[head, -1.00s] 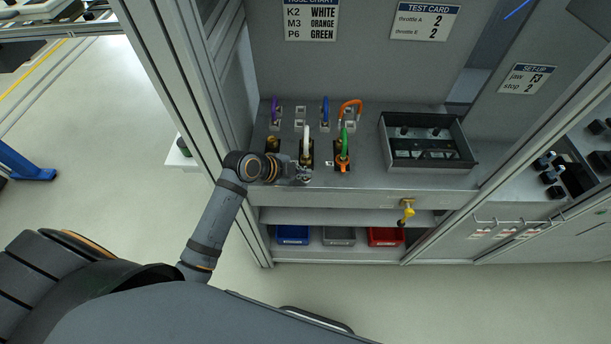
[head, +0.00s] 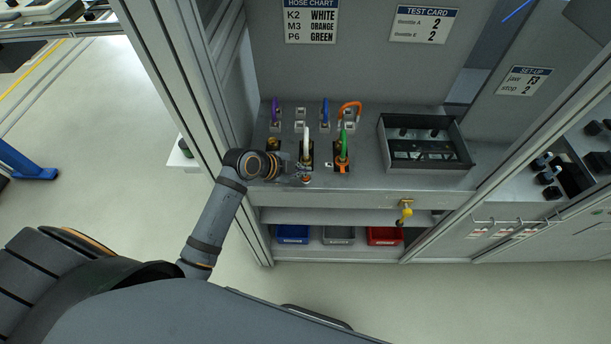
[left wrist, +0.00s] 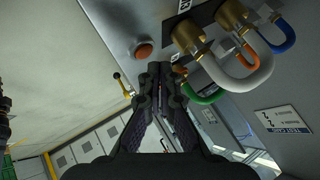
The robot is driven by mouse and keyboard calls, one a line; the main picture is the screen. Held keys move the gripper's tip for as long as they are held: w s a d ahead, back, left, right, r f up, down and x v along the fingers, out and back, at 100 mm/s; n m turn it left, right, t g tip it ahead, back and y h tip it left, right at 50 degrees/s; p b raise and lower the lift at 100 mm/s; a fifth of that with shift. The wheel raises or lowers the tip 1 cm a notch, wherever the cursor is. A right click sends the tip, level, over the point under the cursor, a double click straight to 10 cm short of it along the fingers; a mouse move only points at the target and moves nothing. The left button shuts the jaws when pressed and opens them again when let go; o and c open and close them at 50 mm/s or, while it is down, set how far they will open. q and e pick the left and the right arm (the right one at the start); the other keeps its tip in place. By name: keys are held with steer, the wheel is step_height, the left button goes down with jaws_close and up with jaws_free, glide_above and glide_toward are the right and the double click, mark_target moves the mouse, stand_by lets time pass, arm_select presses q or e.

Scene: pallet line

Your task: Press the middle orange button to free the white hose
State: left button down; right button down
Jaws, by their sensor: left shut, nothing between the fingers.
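The white hose (head: 307,138) stands in the middle station of the panel and arcs beside brass fittings in the left wrist view (left wrist: 243,80). The middle orange button (head: 306,179) is at the front of that station. A round orange button, seemingly the same one, shows in the left wrist view (left wrist: 144,50). My left gripper (head: 300,172) is shut and empty, low over the panel by this button. In the left wrist view its fingertips (left wrist: 160,68) are close to the button, with no clear contact. My right gripper is out of view.
The green hose (head: 344,142) and its orange button (head: 343,168) are just right. Purple, blue and orange hoses stand behind. A dark tray (head: 455,168) is further right. A yellow-handled part (head: 405,212) hangs at the front edge. A frame post rises on the left.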

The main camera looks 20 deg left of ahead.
mark_target(303, 179)
arm_select(q)
steer(key=shift+r+p, duration=2.25)
steer(key=shift+r, duration=0.35)
steer(key=shift+f, duration=0.1)
